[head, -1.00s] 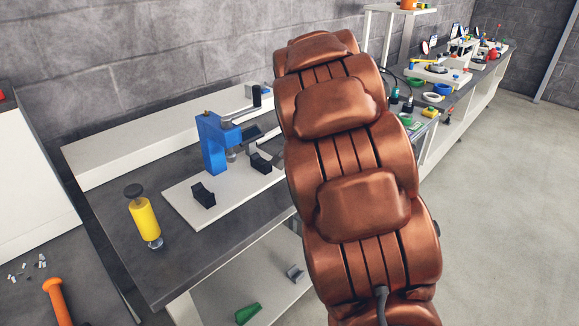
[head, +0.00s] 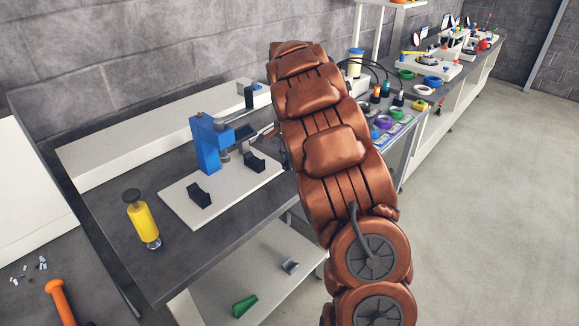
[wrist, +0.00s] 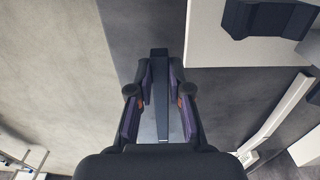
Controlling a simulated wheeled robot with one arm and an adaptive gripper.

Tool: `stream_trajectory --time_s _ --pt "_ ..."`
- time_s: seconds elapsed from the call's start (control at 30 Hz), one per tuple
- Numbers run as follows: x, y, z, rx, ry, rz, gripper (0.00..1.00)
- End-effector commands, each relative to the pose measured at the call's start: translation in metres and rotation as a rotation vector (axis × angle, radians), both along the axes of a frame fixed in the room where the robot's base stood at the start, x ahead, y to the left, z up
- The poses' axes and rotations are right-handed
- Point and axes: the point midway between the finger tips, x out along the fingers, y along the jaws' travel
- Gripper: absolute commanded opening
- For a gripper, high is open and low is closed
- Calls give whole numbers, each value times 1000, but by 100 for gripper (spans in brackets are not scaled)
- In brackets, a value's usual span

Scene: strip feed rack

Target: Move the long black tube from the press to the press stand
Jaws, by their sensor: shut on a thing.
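The blue press (head: 207,145) stands on a white base plate (head: 222,190) on the dark bench. Two black notched blocks, which look like the press stand, sit on the plate: one at the front (head: 199,195) and one farther right (head: 253,161). In the wrist view one black block (wrist: 268,18) is at upper right. My gripper (wrist: 160,88) is shut on the long black tube (wrist: 160,64), which runs lengthwise between the fingers, above the bench and beside the plate. In the head view my arm hides the gripper; I cannot make out the tube there.
A yellow cylinder with a dark cap (head: 143,220) stands at the bench's front left. A long white ledge (head: 150,135) runs along the back. A green piece (head: 244,305) lies on the lower shelf. Coloured rings and bottles crowd the table right of my arm. The floor at right is clear.

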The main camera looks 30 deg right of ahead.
Motion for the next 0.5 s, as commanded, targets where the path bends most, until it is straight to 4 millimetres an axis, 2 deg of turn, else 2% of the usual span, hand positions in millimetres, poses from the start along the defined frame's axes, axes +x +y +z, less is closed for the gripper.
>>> stream_trajectory --time_s 0.17,0.5 --pt "1 -1 -4 0 1 0 0" --pt "2 -1 -36 -1 -1 0 0"
